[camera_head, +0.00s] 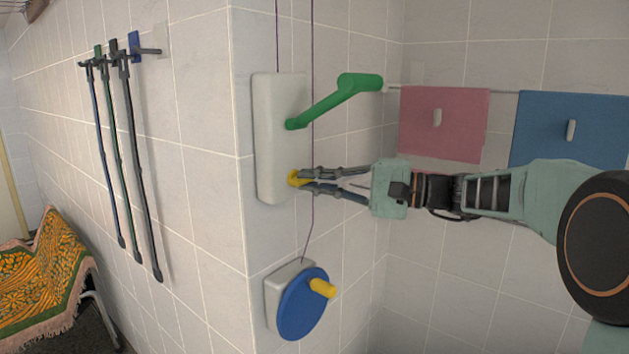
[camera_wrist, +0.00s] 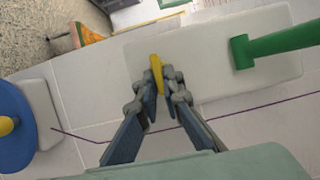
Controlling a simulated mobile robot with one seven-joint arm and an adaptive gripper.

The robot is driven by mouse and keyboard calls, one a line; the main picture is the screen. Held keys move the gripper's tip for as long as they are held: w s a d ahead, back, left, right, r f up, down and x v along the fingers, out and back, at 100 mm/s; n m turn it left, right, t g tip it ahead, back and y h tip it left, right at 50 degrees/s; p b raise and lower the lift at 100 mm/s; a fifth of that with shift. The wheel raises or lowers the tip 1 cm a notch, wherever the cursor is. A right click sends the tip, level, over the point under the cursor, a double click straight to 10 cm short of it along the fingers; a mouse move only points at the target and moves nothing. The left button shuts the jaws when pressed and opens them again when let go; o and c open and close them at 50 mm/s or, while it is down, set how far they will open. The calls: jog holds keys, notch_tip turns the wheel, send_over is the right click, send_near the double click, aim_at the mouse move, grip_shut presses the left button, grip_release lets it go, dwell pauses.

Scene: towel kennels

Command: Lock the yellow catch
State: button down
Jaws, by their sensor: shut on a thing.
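The yellow catch (camera_head: 294,178) is on the lower part of a white wall plate (camera_head: 268,150), below a green crank handle (camera_head: 345,95). My gripper (camera_head: 302,179) reaches it from the right, with its fingers shut on the catch. In the wrist view the yellow catch (camera_wrist: 156,72) shows between the two fingertips of my gripper (camera_wrist: 158,80). Part of the catch is hidden by the fingers. The white plate (camera_wrist: 205,85) and the green handle (camera_wrist: 260,45) lie beyond and to the right there.
A blue wheel (camera_head: 300,305) with a yellow knob (camera_head: 322,288) is below the plate, and thin purple cords run past it. Pink (camera_head: 445,135) and blue (camera_head: 585,130) panels hang at right. Leads (camera_head: 130,150) hang at left. A patterned towel (camera_head: 45,275) lies lower left.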

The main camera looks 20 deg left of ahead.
jog(key=shift+s+a+r, duration=0.1)
jog(key=shift+a, duration=0.05)
jog(key=c, duration=2.1)
grip_release()
jog(key=d, duration=1.2)
